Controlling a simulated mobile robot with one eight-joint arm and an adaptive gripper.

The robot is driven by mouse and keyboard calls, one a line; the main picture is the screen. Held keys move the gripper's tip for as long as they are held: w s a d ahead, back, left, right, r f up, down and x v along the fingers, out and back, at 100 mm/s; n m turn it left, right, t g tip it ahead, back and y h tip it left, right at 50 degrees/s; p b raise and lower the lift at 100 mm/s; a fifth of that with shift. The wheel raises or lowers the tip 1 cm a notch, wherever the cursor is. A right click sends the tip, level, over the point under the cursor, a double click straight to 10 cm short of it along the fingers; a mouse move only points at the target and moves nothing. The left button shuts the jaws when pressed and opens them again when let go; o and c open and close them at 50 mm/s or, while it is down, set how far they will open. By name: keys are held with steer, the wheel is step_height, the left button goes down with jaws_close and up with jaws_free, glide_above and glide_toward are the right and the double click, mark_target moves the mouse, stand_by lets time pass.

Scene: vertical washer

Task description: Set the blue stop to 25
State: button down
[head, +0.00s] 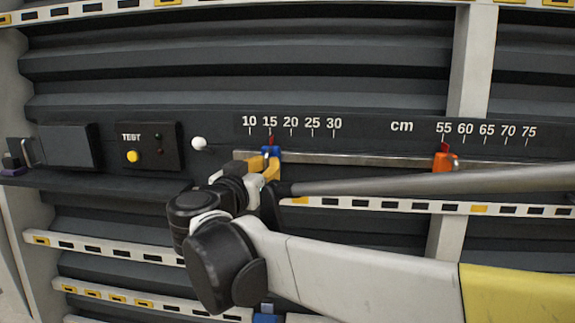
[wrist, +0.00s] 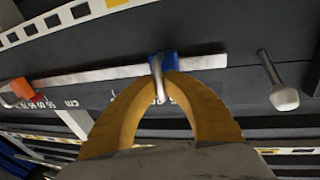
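The blue stop (head: 271,153) sits on the pale metal rail (head: 350,158), its red pointer at the 15 mark (head: 270,122). The 25 mark (head: 312,122) is to its right. In the wrist view the blue stop (wrist: 163,63) shows a silver lever pointing toward me. My gripper (head: 264,164) is at the stop from below. In the wrist view its yellow fingertips (wrist: 164,80) close in on either side of the lever, against the stop. The fingers hide part of the stop's lower side.
An orange stop (head: 445,161) sits on the same rail near 55. A white knob (head: 199,143) and a TEST box (head: 149,146) with a yellow button are at the left. The rail between the two stops looks clear. My arm crosses the lower right.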

steer(key=d, duration=0.9)
steer(key=shift+s, duration=0.35)
steer(key=shift+d, duration=0.1)
steer(key=c, duration=1.5)
jaws_free()
steer(key=shift+s, duration=0.1)
steer(key=v, duration=1.2)
